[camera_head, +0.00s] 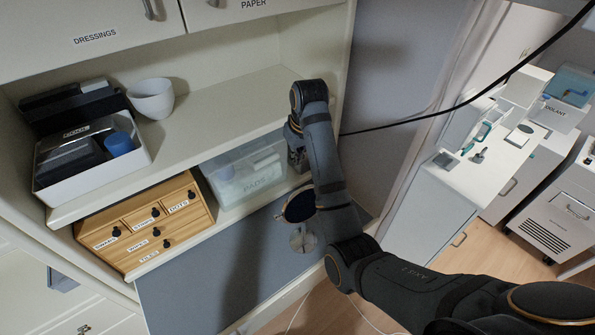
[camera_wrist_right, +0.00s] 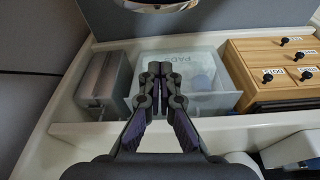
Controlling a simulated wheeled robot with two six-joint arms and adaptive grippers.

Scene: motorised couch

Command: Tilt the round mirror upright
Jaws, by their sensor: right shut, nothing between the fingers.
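The round mirror (camera_head: 299,207) is a dark disc with a thin gold rim, above a pale round base (camera_head: 303,240) on the blue-grey surface. It looks tilted, and my right arm hides part of its right side. In the right wrist view, part of a gold-rimmed round thing, probably the mirror (camera_wrist_right: 160,5), is cut off by the top edge. My right gripper (camera_head: 297,158) is beyond the mirror, by the shelf opening, apart from it. Its fingers (camera_wrist_right: 159,72) are shut and empty in the right wrist view. My left gripper is not in view.
A clear bin labelled PADS (camera_head: 245,172) and a wooden drawer box (camera_head: 147,224) stand on the lower shelf. A grey metal box (camera_wrist_right: 103,80) is beside the bin. Above are a white tray (camera_head: 92,165) and a white cup (camera_head: 151,98). The blue-grey surface (camera_head: 210,285) has free room left of the mirror.

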